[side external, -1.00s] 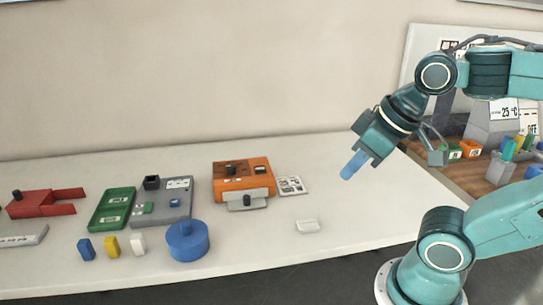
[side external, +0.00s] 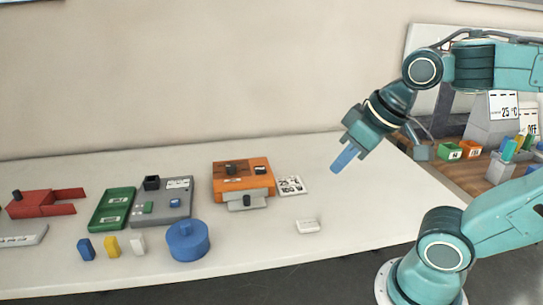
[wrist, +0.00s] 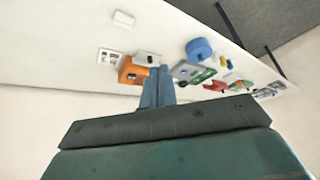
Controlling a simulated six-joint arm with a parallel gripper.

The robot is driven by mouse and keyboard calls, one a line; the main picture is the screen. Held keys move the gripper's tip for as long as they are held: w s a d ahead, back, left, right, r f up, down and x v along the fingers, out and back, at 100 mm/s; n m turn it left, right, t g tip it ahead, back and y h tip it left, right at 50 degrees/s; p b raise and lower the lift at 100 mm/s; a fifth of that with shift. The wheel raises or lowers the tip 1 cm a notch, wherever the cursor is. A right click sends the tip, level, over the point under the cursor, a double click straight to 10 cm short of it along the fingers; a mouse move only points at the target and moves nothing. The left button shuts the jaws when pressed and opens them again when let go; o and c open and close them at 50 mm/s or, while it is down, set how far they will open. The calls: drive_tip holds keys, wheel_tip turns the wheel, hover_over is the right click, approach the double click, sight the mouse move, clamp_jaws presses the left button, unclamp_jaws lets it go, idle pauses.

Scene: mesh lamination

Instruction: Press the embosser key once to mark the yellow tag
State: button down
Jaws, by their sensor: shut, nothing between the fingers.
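The yellow tag (side external: 111,246) stands upright near the table's front left, between a blue one (side external: 85,250) and a white one (side external: 137,245). No part is clearly labelled as the embosser. An orange machine (side external: 228,184) has a dark knob on top and a grey front piece with another knob. A grey machine (side external: 176,212) to its left carries a black block, a green key and a blue key. My gripper (side external: 342,160) is shut and empty, in the air right of the orange machine. Its blue fingers also show in the wrist view (wrist: 158,82).
A blue round pot (side external: 187,243) stands in front of the grey machine. A green tray (side external: 110,210) and a red device (side external: 35,206) lie farther left. A printed card (side external: 292,185) and a small white block (side external: 307,226) lie right of the orange machine. The table's right is clear.

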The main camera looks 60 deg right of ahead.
drive_tip(key=w+d+m, duration=0.2)
drive_tip(key=w, duration=0.8)
drive_tip(key=m+t+h, duration=0.1)
drive_tip(key=m+t, duration=0.2)
drive_tip(key=m, duration=0.5)
hover_over(263, 170)
wheel_tip(263, 170, down, 9)
drive_tip(key=shift+f, duration=0.25)
drive_tip(key=shift+f, duration=4.2)
